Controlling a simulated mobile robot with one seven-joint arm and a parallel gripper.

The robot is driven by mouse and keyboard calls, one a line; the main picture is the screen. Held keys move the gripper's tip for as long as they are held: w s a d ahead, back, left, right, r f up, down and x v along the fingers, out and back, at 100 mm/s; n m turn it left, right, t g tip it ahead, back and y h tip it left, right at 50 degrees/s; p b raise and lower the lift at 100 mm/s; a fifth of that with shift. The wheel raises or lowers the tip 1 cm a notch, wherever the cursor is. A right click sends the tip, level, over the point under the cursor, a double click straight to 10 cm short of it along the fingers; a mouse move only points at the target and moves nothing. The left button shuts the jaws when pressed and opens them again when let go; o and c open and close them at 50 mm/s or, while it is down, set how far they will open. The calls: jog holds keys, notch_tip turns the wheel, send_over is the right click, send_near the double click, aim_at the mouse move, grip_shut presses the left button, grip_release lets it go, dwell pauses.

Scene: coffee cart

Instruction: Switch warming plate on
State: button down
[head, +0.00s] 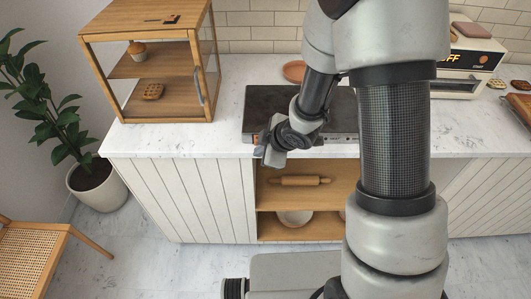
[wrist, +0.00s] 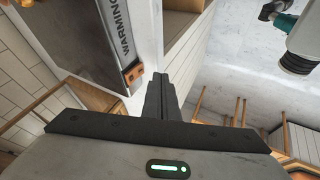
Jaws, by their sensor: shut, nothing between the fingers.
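The warming plate (head: 267,103) is a flat dark slab on the counter in the head view, partly hidden behind my arm. In the wrist view the warming plate (wrist: 72,38) shows at the upper left, with the word WARMING on its front edge. A small orange-brown switch (wrist: 133,74) sits at the near end of that edge. My gripper (head: 260,151) is at the plate's front left corner, in front of the counter edge. In the wrist view my gripper's fingers (wrist: 161,78) are shut and empty, just right of the switch. I cannot tell whether they touch it.
A wooden display case (head: 157,60) stands on the counter to the left. An open shelf below holds a rolling pin (head: 299,181) and a bowl (head: 295,217). A machine (head: 466,62) with an orange display stands at the right. The counter between case and plate is clear.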

aim_at(255, 144)
jog(key=shift+w+d, duration=0.15)
jog(key=shift+w, duration=1.15)
jog(key=shift+f, duration=0.1)
jog(key=shift+w, duration=0.15)
jog(key=shift+r+p, duration=0.85)
jog(key=shift+p, duration=0.1)
